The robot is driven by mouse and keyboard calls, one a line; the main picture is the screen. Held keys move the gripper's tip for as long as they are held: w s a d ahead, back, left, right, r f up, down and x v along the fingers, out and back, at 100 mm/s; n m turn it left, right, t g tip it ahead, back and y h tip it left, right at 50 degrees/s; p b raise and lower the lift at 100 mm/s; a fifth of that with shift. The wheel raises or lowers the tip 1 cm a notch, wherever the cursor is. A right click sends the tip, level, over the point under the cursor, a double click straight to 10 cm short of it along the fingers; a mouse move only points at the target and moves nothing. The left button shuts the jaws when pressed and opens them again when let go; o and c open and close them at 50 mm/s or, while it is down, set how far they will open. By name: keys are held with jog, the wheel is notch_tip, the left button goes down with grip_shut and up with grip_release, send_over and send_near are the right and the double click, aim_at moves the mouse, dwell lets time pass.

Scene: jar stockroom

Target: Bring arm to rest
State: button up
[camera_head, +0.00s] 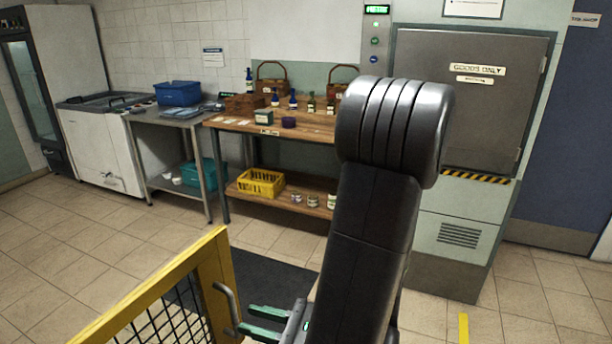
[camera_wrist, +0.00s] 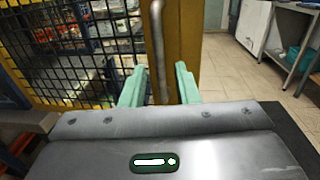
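My gripper (camera_head: 246,318) is low in the head view, at the end of my dark arm, with its two green fingers apart. In the wrist view my gripper (camera_wrist: 160,68) is open, with a gap between the fingers. The grey bar handle (camera_wrist: 157,40) of a yellow mesh gate (camera_wrist: 184,50) stands upright between or just beyond the fingertips, with space on both sides. In the head view the handle (camera_head: 226,296) is close to the fingertips on the gate's yellow post (camera_head: 214,275). Whether a finger touches it, I cannot tell.
A wooden workbench (camera_head: 300,131) with bottles and baskets stands behind. A yellow crate (camera_head: 261,183) is on its lower shelf. A steel table (camera_head: 160,121), a chest freezer (camera_head: 100,150) and a goods hatch (camera_head: 470,100) line the wall. Tiled floor is clear on the left.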

aim_at(237, 317)
jog(key=shift+x, duration=2.25)
